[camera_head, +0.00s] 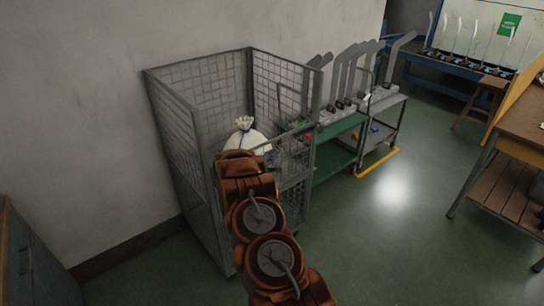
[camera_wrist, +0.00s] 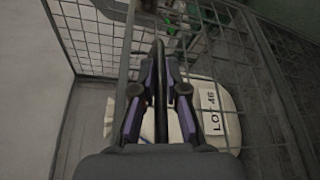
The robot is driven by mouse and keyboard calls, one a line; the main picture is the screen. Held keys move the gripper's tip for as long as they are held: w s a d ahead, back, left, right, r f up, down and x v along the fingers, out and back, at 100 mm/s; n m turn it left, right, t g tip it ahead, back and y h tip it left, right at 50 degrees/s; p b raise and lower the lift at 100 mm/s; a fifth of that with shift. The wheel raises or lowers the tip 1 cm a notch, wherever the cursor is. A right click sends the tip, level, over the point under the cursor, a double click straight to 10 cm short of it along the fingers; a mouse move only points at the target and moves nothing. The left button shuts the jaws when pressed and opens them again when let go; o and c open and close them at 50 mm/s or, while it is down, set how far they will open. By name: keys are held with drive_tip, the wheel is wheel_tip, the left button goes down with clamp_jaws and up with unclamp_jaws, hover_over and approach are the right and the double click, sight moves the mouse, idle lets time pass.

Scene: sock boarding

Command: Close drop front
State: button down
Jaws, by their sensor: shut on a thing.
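A grey wire-mesh cage (camera_head: 180,140) stands against the wall in the head view. The drop front's rail (camera_head: 298,131) appears to run across the cage's front at about mid-height, partly hidden by my arm. In the wrist view my gripper (camera_wrist: 160,88) is shut on a dark bar (camera_wrist: 161,120), which seems to be this rail. Its two fingers press on it from both sides. My arm hides the gripper in the head view. Whether the front is latched cannot be told.
A white tied sack (camera_head: 245,138) is inside the cage; its "LOT 46" label (camera_wrist: 213,110) shows in the wrist view. A green-shelved cart (camera_head: 336,160) stands close to the cage's right. A wooden bench (camera_head: 525,120) is at far right. The floor between is clear.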

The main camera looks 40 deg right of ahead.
drive_tip(key=c, duration=1.3)
unclamp_jaws()
drive_tip(key=shift+w+a+r, duration=0.15)
drive_tip(key=shift+w, duration=0.25)
drive_tip(key=shift+o, duration=0.5)
drive_tip(key=shift+s, duration=0.15)
drive_tip(key=v, duration=1.1)
drive_tip(key=shift+s+a, duration=0.15)
drive_tip(key=shift+a, duration=0.25)
